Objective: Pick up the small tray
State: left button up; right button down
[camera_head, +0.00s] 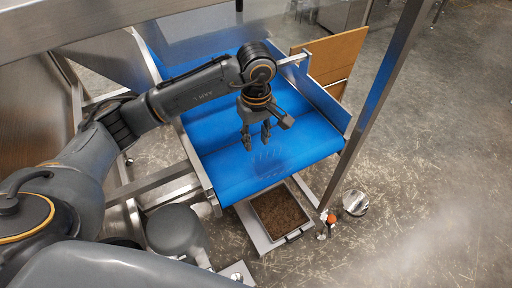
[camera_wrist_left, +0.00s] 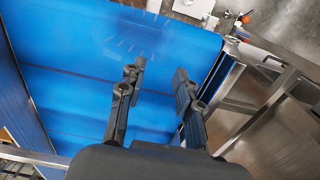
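A small clear tray (camera_head: 268,160) lies on the blue conveyor belt (camera_head: 222,172), near the belt's lower end. It is see-through, so only faint ridges and edges show. In the left wrist view the tray (camera_wrist_left: 132,46) lies beyond the fingertips. My left gripper (camera_head: 257,138) points down over the belt, just above the tray in the picture. It also shows in the left wrist view (camera_wrist_left: 158,78), with its two fingers apart and nothing between them. I cannot tell its exact height over the tray. My right gripper is not in view.
Metal side rails edge the belt, and a steel post (camera_head: 378,95) rises at its right. A metal bin with brown contents (camera_head: 280,212) sits below the belt's end. A brown board (camera_head: 335,58) stands behind. The belt around the tray looks clear.

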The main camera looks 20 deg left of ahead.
pick_arm(q)
jog(key=shift+r, duration=0.4)
